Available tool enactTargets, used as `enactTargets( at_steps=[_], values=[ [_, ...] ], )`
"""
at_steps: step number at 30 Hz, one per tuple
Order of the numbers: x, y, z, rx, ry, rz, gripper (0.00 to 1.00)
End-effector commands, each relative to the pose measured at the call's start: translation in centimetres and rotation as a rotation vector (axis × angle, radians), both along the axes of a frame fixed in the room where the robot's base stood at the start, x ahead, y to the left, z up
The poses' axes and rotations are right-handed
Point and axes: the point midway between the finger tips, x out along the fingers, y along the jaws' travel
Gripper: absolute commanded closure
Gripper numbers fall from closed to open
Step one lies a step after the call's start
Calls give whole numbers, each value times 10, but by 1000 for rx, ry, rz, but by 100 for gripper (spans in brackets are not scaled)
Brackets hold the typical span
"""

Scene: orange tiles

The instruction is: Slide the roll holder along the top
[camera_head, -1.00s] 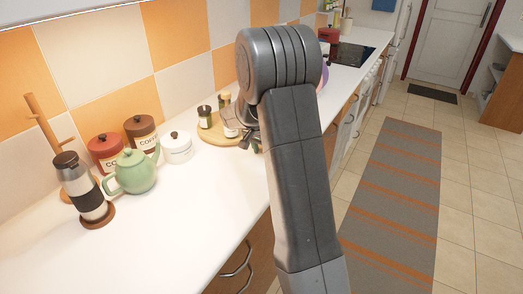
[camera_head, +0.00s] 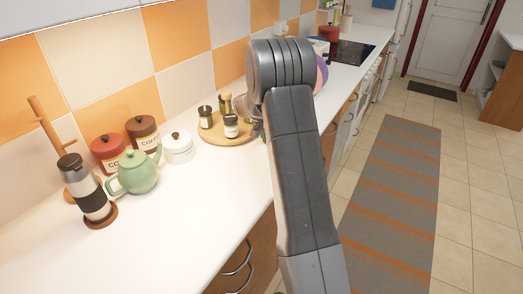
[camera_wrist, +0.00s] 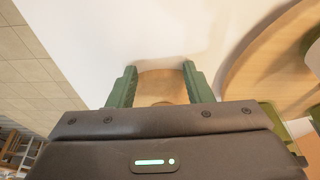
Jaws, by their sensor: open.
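My gripper (camera_wrist: 159,70) is open in the wrist view, its two green fingers spread over the white counter top. A light wooden piece with a rounded far edge (camera_wrist: 160,88) shows between the fingers; it may be part of the roll holder, but I cannot tell. Its near part is hidden by my gripper body, and I cannot tell whether the fingers touch it. In the head view my arm hides the gripper and this piece, beside the round wooden tray (camera_head: 214,135). No roll holder can be clearly made out there.
The tray, also in the wrist view (camera_wrist: 240,78), carries several small jars (camera_head: 231,126) close to my gripper. A green teapot (camera_head: 137,174), canisters (camera_head: 178,147), a coffee press (camera_head: 88,192) and a wooden stand (camera_head: 52,130) are further left. The front counter (camera_head: 170,225) is clear.

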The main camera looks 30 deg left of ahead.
Motion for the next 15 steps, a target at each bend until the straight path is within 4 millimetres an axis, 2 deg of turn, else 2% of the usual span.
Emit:
enactTargets(
  at_steps=[15],
  values=[
    [37,0,1,1,0,-1,55]
  ],
)
